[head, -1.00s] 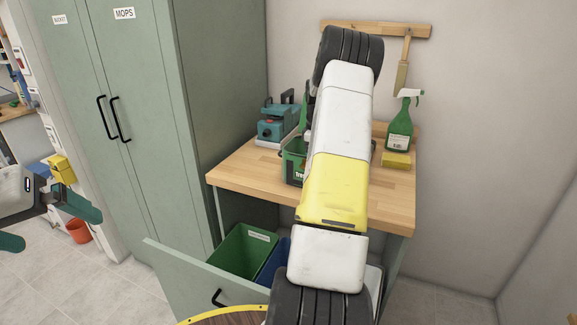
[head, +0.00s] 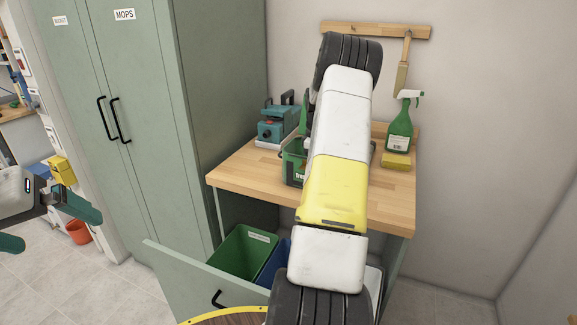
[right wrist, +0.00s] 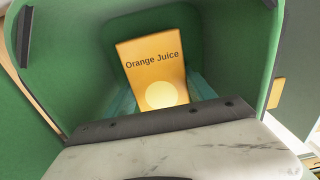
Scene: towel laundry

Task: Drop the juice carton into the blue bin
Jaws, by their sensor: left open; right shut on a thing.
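The orange juice carton (right wrist: 152,60), with "Orange Juice" on its face, shows in the right wrist view. My right gripper (right wrist: 163,98) is shut on it, with teal fingers at its sides. Green container walls (right wrist: 75,70) surround them; I cannot tell for sure which container this is. In the head view the carton and right gripper are hidden behind my right arm. The blue bin (head: 273,264) stands in the pulled-out drawer, partly covered by that arm. My left gripper (head: 48,224) is open and empty at the left edge.
A green bin (head: 232,256) stands left of the blue bin. On the wooden table (head: 240,178) are a green crate (head: 293,171), a teal machine (head: 277,127), a spray bottle (head: 400,130) and a yellow sponge (head: 396,160). Tall green cabinets (head: 150,120) stand at left.

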